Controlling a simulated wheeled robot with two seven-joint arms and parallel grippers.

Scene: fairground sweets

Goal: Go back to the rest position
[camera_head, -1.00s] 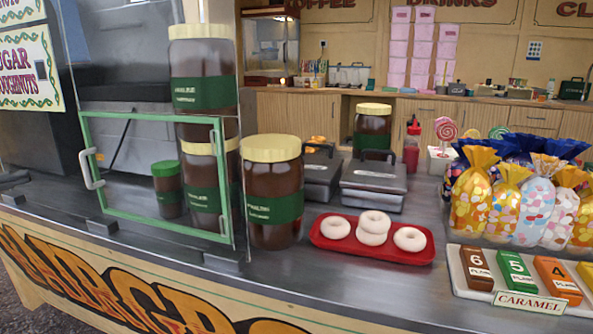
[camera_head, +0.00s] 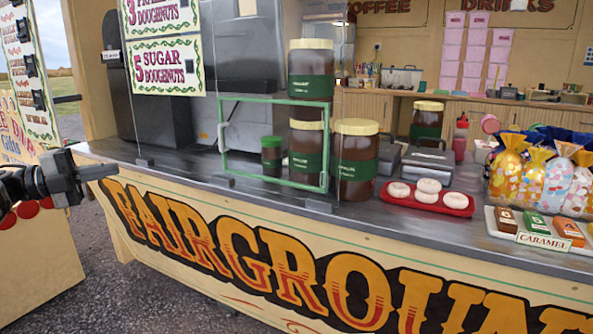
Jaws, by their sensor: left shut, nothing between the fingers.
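My right gripper is not in view. The stall counter (camera_head: 440,228) runs across the picture with its painted front panel (camera_head: 215,236) below it.
On the counter stand a green-framed glass door (camera_head: 222,151), brown jars with cream lids (camera_head: 357,165), a red tray (camera_head: 457,203) of white doughnuts and wrapped sweet bags (camera_head: 530,187). A second painted stall panel (camera_head: 45,258) is at the left. Gravel ground (camera_head: 125,290) lies between them.

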